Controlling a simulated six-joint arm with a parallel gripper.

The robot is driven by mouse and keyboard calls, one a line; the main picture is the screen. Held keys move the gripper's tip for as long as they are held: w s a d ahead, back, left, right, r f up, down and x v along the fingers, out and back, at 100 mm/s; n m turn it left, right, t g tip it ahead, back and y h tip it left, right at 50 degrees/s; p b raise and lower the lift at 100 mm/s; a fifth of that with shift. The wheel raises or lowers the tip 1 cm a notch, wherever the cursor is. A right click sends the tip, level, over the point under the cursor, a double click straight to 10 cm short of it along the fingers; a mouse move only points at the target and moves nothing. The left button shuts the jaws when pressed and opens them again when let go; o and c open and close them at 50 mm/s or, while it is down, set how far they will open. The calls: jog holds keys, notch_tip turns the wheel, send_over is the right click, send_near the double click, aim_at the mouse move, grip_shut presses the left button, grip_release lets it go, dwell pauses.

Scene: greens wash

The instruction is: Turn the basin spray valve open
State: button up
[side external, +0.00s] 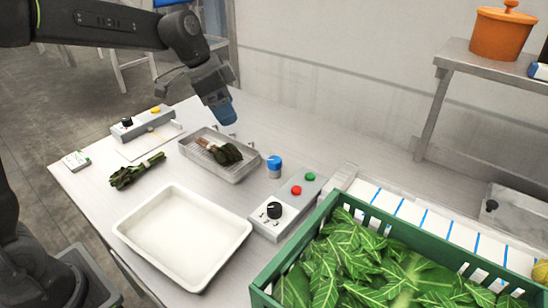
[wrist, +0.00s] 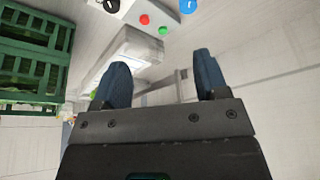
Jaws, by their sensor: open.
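A blue round knob (side external: 274,160) on a pale base stands on the table beside the metal basin (side external: 243,174); I take it for the spray valve. It shows cut off at the top edge of the wrist view (wrist: 190,5), with a white mark on its top. A bundle of leafy greens (side external: 228,153) lies in the basin. My gripper (side external: 224,112) hangs above the far side of the basin, up and left of the knob and apart from it. In the wrist view my gripper (wrist: 163,80) has its two blue fingers spread, with nothing between them.
A grey control box (side external: 283,203) with a black knob, red button and green button stands close to the valve. A white tray (side external: 133,228), a greens bundle (side external: 137,170) and a green crate (side external: 263,296) of leaves surround the work.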

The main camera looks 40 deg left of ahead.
aim_at(275, 160)
jog(key=w+a+f+m+h, duration=0.15)
jog(key=w+f+m, duration=0.25)
jog(key=w+f, duration=0.45)
jog(key=shift+g, duration=0.4)
jog(key=x, duration=0.4)
jog(key=w+x, duration=0.1)
jog(key=x, duration=0.4)
jog(key=w+x, duration=0.1)
jog(key=x, duration=0.3)
jog(key=shift+c, duration=0.4)
jog(key=c, duration=0.8)
jog(key=shift+c, duration=0.2)
